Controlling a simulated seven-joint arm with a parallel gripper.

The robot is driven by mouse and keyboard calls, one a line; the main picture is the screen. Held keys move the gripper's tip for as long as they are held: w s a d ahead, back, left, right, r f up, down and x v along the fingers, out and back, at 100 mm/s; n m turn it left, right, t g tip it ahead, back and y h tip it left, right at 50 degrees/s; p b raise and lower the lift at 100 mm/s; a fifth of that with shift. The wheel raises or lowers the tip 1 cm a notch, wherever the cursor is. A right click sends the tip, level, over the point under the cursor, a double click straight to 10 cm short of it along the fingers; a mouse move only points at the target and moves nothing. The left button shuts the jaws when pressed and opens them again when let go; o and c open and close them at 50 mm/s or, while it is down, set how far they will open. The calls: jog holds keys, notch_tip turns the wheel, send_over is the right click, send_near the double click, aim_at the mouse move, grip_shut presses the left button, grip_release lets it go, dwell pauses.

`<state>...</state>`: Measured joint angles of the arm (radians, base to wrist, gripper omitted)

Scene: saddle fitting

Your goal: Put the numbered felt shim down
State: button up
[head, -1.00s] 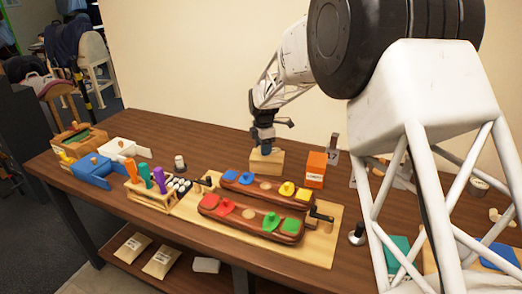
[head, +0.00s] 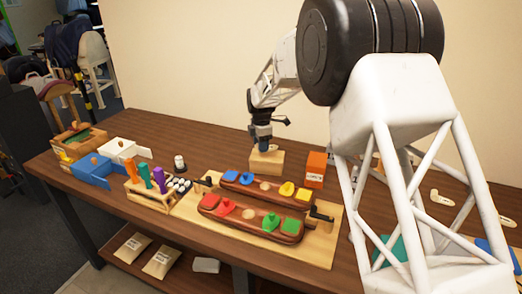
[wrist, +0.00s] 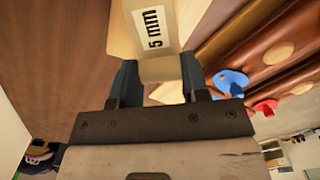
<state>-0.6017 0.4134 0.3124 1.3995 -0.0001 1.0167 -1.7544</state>
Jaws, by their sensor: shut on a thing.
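The felt shim (head: 265,162) is a pale tan block at the back middle of the table, behind the dark red-brown saddle forms. In the wrist view the shim (wrist: 155,25) shows a white label reading "5 mm". My gripper (head: 261,140) points down over its top. In the wrist view my gripper (wrist: 158,75) is shut on a narrow tan part of the shim between its two dark fingers. I cannot tell whether the shim's underside touches the table.
An orange box (head: 316,169) stands close to the right of the shim. The two saddle forms (head: 250,222) carry coloured pieces on a pale board (head: 318,257). A wooden rack (head: 153,194) and blue box (head: 88,170) stand left. Bare table (head: 215,160) lies left of the shim.

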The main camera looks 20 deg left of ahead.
jog(key=shift+f, duration=1.25)
jog(key=shift+f, duration=0.1)
jog(key=o, duration=0.9)
jog(key=shift+f, duration=0.1)
notch_tip(320, 180, up, 12)
jog(key=shift+r, duration=0.2)
